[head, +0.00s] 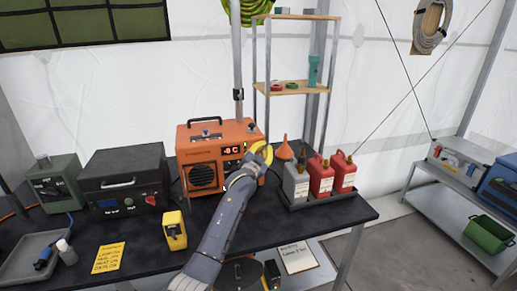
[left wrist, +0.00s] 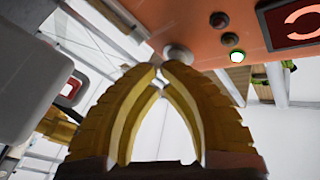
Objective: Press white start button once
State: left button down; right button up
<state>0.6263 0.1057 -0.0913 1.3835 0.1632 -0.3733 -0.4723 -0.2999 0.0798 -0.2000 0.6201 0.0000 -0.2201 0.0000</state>
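An orange heater (head: 212,150) with a red-lit display (head: 233,150) reading about -8 C stands on the dark table. My left gripper (head: 262,149) has yellow fingers and is at the right part of the heater's front, hiding the controls there. In the left wrist view the gripper (left wrist: 161,68) is shut and empty, its tips together. A pale round button (left wrist: 177,53) on the orange panel is just beyond the tips; I cannot tell whether they touch. A lit whitish-green round light (left wrist: 237,56) and small dark knobs (left wrist: 218,20) are to its right. My right gripper is not in view.
A tray (head: 322,199) with grey and red jerrycans stands right of the heater, with an orange funnel (head: 284,150) between. A dark case (head: 125,178), a yellow device (head: 174,230) and a yellow note (head: 108,257) are on the left. The table's front middle is partly clear.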

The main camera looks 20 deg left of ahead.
pick_arm(q)
jog(key=shift+s+d, duration=0.1)
jog(key=shift+s, duration=0.05)
jog(key=shift+s+d, duration=0.4)
jog(key=shift+s, duration=0.2)
jog(key=shift+s+d, duration=0.1)
dwell(0.3)
jog(key=shift+s+d, duration=0.65)
jog(key=shift+s, duration=0.35)
jog(key=shift+s+d, duration=0.65)
jog(key=shift+s, duration=0.3)
